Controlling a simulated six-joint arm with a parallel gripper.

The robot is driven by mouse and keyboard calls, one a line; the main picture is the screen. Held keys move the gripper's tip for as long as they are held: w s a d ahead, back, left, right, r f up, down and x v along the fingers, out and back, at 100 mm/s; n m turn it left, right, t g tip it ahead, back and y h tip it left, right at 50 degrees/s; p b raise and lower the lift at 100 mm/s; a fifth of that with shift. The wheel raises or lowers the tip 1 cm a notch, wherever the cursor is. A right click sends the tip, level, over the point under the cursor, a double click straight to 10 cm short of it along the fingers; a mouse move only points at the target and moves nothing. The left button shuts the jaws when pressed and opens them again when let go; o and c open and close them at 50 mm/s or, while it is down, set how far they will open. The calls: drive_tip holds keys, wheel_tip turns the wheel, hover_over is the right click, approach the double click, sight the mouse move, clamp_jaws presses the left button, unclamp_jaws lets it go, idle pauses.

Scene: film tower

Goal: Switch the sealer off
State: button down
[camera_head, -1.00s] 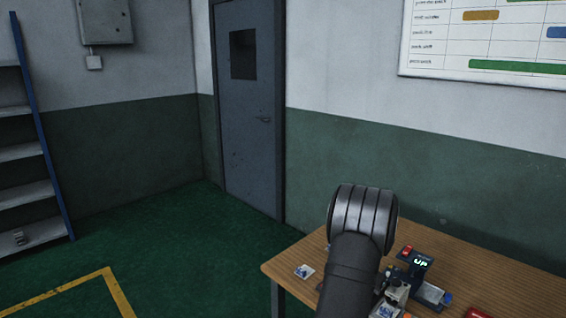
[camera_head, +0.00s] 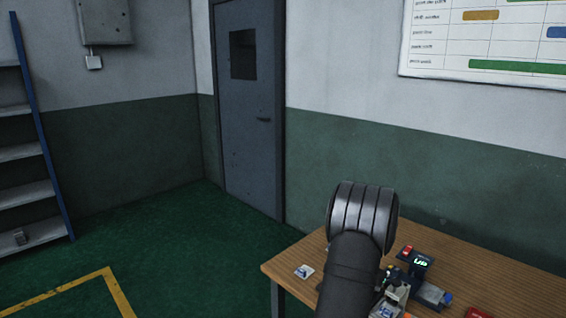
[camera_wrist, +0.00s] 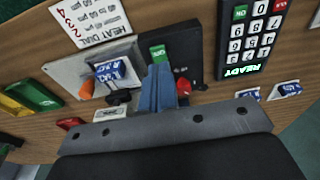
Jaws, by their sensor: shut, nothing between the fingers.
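In the wrist view my gripper (camera_wrist: 160,72) is shut, its blue-grey fingers together and empty. The fingertips are over or against a dark housing (camera_wrist: 185,42), just below a small green part (camera_wrist: 158,52). This housing appears to be the sealer; I cannot tell whether the fingertips touch it. A red knob-like part (camera_wrist: 183,87) shows right beside the fingers. A metal plate (camera_wrist: 85,62) with a blue-and-white packet (camera_wrist: 111,71) adjoins it on the left. In the head view my arm hides the gripper; a black unit with a lit green display (camera_head: 421,262) stands on the table.
A keypad (camera_wrist: 250,36) with a lit READY display is to the right. A "HEAT DIAL" card (camera_wrist: 92,20) lies at upper left, with green and yellow bins (camera_wrist: 28,98) at left. Loose packets (camera_wrist: 286,90) lie at right. The wooden table (camera_head: 500,268) has bare surface on the right.

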drive_tip(key=shift+r, duration=2.45)
drive_tip(key=shift+f, duration=0.1)
wheel_tip(320, 180, down, 7)
drive_tip(key=shift+r, duration=0.2)
drive_tip(key=s+r+m, duration=0.2)
drive_tip(key=r+m, duration=0.5)
drive_tip(key=r, duration=0.2)
drive_tip(key=s+r+m+t+y, duration=0.1)
drive_tip(key=s+r+m, duration=0.2)
drive_tip(key=r+m, duration=0.4)
drive_tip(key=shift+s+d+r+t, duration=0.15)
drive_tip(key=shift+d+r+t, duration=0.2)
drive_tip(key=shift+r, duration=1.35)
drive_tip(key=c, duration=2.2)
unclamp_jaws()
